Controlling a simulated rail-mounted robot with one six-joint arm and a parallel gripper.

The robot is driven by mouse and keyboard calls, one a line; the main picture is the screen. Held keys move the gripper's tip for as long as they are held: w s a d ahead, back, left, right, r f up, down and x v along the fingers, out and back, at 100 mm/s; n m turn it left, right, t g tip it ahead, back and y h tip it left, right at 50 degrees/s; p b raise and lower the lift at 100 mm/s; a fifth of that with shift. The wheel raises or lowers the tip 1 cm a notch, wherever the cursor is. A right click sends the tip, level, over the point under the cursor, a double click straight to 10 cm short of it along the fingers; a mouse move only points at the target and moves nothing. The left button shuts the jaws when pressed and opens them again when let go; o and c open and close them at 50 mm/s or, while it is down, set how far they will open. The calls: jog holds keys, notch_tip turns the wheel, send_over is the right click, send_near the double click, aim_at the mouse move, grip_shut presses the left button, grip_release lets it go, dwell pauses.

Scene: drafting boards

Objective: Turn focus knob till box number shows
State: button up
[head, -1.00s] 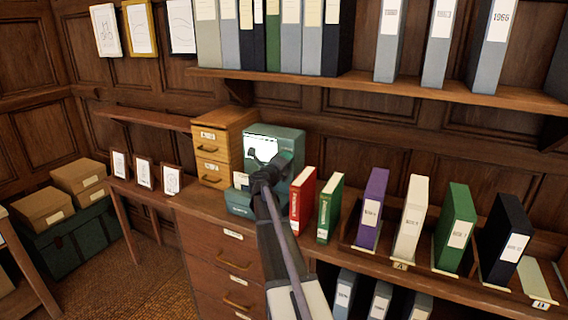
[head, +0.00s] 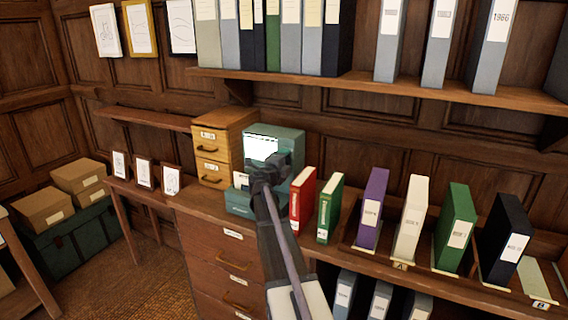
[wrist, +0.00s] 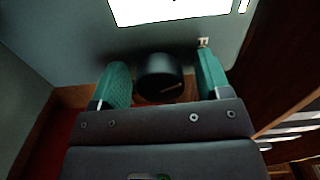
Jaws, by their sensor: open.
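The teal reader (head: 290,142) stands on the desk in the head view, its screen (head: 260,147) lit white with no readable number. In the wrist view only the lower part of the screen (wrist: 175,10) shows, blank but for a dark line at the right. The black round focus knob (wrist: 160,78) is below it, with a light pointer mark toward its lower right. In the head view my gripper (head: 272,168) hides the knob.
A wooden drawer box (head: 222,145) stands left of the reader. A red book (head: 303,200) and a green book (head: 330,208) stand close on its right. Labelled box files, including a purple one (head: 371,208), stand farther right. A shelf (head: 400,86) of binders runs above.

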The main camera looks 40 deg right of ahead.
jog(key=v, duration=0.9)
dwell(0.3)
